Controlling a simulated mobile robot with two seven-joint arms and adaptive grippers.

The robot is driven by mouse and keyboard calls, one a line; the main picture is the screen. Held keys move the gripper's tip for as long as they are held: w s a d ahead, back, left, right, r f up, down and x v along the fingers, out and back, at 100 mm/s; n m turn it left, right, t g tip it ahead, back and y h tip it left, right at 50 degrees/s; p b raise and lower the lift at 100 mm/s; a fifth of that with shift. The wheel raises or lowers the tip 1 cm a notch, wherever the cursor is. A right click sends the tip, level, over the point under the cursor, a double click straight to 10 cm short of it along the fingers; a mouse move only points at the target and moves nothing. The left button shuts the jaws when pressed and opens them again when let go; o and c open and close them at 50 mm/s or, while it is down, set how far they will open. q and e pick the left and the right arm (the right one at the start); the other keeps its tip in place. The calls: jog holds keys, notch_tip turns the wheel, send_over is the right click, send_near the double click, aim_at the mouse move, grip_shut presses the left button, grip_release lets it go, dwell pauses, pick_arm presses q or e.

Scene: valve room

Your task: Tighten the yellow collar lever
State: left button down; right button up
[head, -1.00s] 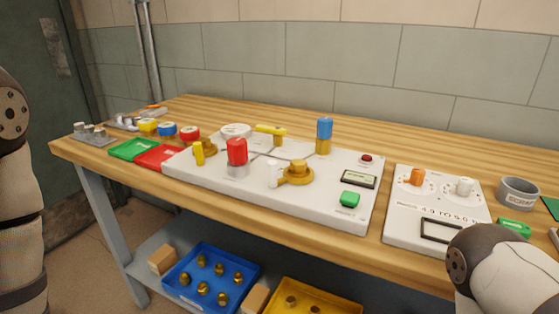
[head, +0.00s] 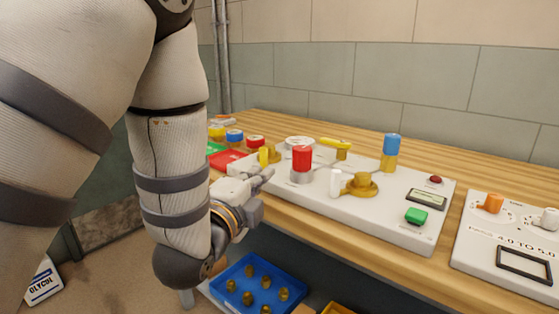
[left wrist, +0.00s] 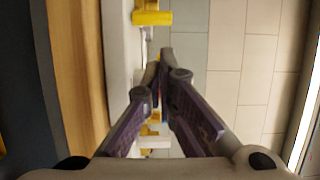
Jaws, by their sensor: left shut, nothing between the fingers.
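The yellow collar lever (head: 264,157) stands upright beside its brass collar (head: 275,153), near the left end of the white valve panel (head: 405,232). My left gripper (head: 265,177) is shut and empty, just in front of the panel's left part, below and close to the yellow lever. I cannot tell whether it touches the lever. In the left wrist view the closed fingertips (left wrist: 163,62) point along the panel. A yellow part (left wrist: 152,18) lies beyond them, and another yellow part shows partly hidden behind the fingers. My right gripper is not in view.
A red-capped post (head: 302,160) stands right of the lever. A white lever (head: 335,183) on a brass collar, a yellow handle (head: 335,143) and a blue-topped post (head: 391,147) stand further right. A blue bin (head: 258,285) of brass parts is below the bench.

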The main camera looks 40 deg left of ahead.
aim_at(276, 175)
pick_arm(q)
jog(key=x, duration=0.9)
jog(key=shift+w, duration=0.1)
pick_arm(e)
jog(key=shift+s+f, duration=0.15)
pick_arm(q)
jog(key=shift+a, duration=0.1)
jog(key=shift+s+a+m+h, duration=0.25)
jog(key=shift+m+h, duration=0.15)
jog(key=shift+h, duration=0.2)
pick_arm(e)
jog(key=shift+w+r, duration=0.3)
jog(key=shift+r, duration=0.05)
